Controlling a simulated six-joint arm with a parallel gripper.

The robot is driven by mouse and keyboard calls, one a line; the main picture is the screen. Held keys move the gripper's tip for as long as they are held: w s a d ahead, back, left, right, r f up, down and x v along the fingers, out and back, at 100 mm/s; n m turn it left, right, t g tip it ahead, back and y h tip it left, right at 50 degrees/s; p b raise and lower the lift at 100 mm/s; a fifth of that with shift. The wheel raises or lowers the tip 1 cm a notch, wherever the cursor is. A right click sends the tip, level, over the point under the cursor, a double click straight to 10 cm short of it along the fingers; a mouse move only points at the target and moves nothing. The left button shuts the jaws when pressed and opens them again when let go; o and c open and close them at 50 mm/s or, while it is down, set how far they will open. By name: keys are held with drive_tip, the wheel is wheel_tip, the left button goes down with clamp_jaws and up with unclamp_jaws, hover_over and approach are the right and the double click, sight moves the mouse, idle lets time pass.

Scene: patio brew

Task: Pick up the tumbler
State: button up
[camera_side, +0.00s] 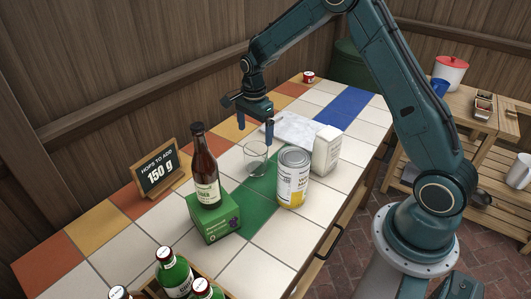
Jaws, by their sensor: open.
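The tumbler (255,160) is a clear, empty-looking glass standing upright on the tiled counter, near the green tiles in the middle. My gripper (256,126) is open and hangs above the counter, just behind and above the tumbler in the side view. One finger points down close to the tumbler's rim; the other is farther left. I cannot tell whether that finger touches the glass. Nothing shows between the fingers.
A silver-yellow can (293,180) and a white carton (326,150) stand right of the tumbler. A brown bottle (204,170) stands on a green box (214,219) to the left. A chalkboard sign (160,172) is further left. A marble slab (295,129) lies behind.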

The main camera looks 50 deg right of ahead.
sight(255, 146)
wheel_tip(255, 146, down, 6)
drive_tip(key=shift+r, duration=0.1)
drive_tip(key=shift+f, duration=0.3)
drive_tip(key=shift+d+f, duration=0.2)
drive_tip(key=shift+f, duration=2.4)
drive_tip(key=c, duration=1.2)
